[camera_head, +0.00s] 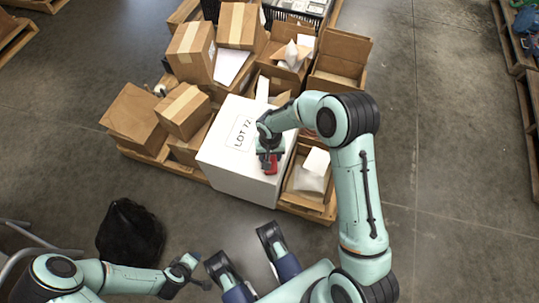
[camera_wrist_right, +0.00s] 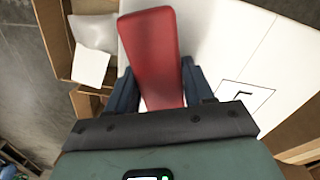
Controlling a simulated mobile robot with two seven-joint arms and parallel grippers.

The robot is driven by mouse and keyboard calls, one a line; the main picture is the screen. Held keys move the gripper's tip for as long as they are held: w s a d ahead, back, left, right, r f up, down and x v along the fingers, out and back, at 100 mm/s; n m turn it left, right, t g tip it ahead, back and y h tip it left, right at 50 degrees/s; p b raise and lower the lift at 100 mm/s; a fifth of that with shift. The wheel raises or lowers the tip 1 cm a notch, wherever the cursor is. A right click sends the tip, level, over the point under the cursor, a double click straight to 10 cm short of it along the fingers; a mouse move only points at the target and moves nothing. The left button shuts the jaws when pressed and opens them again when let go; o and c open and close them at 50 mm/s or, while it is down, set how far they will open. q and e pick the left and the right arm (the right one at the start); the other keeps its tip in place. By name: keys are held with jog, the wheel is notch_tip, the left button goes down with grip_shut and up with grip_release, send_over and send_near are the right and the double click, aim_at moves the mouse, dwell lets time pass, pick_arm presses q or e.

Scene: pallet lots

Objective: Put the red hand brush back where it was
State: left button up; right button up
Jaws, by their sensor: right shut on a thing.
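My right gripper (camera_head: 268,154) is over the front right part of the top of a white box marked LOT 72 (camera_head: 221,158). It is shut on the red hand brush (camera_head: 271,168). In the right wrist view the brush (camera_wrist_right: 150,50) runs lengthwise between the two fingers of the gripper (camera_wrist_right: 160,88), with the white box top (camera_wrist_right: 225,40) behind it. The brush's lower end is hidden by the gripper. I cannot tell whether the brush touches the box top. My left gripper (camera_head: 186,268) is low at the left, away from the box, and its jaws are unclear.
Cardboard boxes (camera_head: 131,113) crowd the wooden pallet (camera_head: 140,155) around the white box. An open carton (camera_head: 303,197) with white packages stands just right of it. A black bag (camera_head: 130,235) lies on the floor at the left.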

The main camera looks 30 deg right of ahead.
jog(key=shift+r, duration=0.1)
jog(key=shift+f, duration=0.2)
jog(key=o, duration=1.2)
pick_arm(q)
jog(key=shift+s+f, duration=0.15)
jog(key=shift+s, duration=0.1)
pick_arm(e)
jog(key=shift+r, duration=0.1)
jog(key=shift+r, duration=0.35)
notch_tip(320, 180, up, 3)
jog(key=shift+r+p, duration=0.15)
jog(key=shift+p, duration=0.4)
pick_arm(q)
jog(key=shift+g+h, duration=0.3)
jog(key=shift+g, duration=0.2)
jog(key=s+d+r+p, duration=0.1)
jog(key=r, duration=0.1)
jog(key=s+d+r+p, duration=0.1)
jog(key=s, duration=0.1)
jog(key=shift+d+r, duration=0.15)
jog(key=shift+r, duration=0.25)
pick_arm(e)
notch_tip(320, 180, up, 8)
jog(key=shift+r, duration=0.1)
